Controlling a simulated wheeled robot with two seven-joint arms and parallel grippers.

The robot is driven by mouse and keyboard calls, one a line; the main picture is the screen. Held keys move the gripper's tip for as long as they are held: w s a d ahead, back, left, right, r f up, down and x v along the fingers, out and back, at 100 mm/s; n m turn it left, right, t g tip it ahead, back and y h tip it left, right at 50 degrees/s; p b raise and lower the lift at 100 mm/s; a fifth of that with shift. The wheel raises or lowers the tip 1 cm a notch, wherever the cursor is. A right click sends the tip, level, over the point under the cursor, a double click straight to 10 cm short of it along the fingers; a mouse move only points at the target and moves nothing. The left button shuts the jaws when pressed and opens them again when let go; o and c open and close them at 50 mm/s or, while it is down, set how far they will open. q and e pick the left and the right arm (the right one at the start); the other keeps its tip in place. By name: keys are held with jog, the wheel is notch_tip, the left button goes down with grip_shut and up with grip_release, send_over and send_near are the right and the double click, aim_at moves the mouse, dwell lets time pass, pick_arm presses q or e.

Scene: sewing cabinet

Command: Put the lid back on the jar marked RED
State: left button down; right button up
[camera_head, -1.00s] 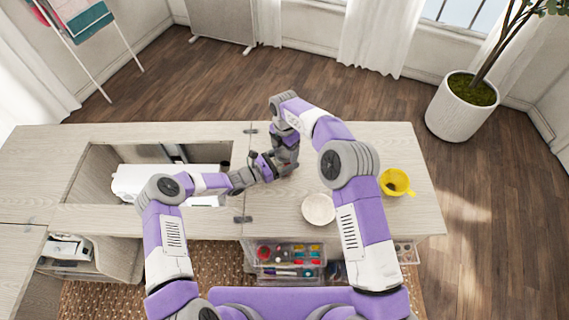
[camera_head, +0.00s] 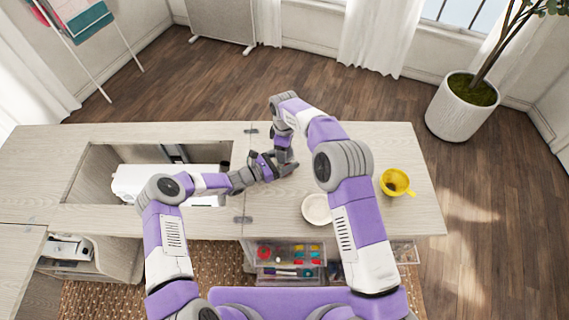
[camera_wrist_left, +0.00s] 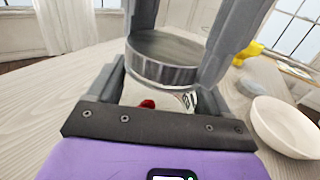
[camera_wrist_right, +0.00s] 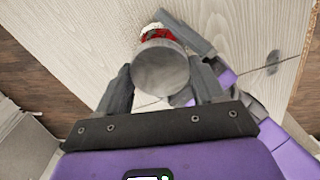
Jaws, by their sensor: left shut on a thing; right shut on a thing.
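A round metal lid (camera_wrist_left: 165,58) is between the fingers of my right gripper (camera_wrist_right: 160,82), which is shut on it from above. In the right wrist view the lid (camera_wrist_right: 161,68) shows its flat grey top. Directly below it, the jar (camera_wrist_left: 160,98) is between the fingers of my left gripper (camera_head: 284,168). The jar has red contents and part of a pale label with dark lettering; the full word is hidden. The jar's red contents (camera_wrist_right: 160,33) show past the lid's edge. I cannot tell whether the lid is seated on the rim or just above it.
A white bowl (camera_head: 317,209) and a yellow cup-like container (camera_head: 396,183) stand on the tabletop to the right. A white sewing machine (camera_head: 140,182) lies in the recess at left. Below the front edge is an open drawer (camera_head: 290,262) of supplies.

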jog(key=m, duration=1.1)
jog(key=shift+m, duration=0.4)
jog(key=m, duration=1)
jog(key=shift+f+m, duration=0.1)
jog(key=shift+m, duration=0.2)
jog(key=o, duration=1.2)
jog(key=shift+o, duration=0.2)
notch_tip(320, 180, up, 12)
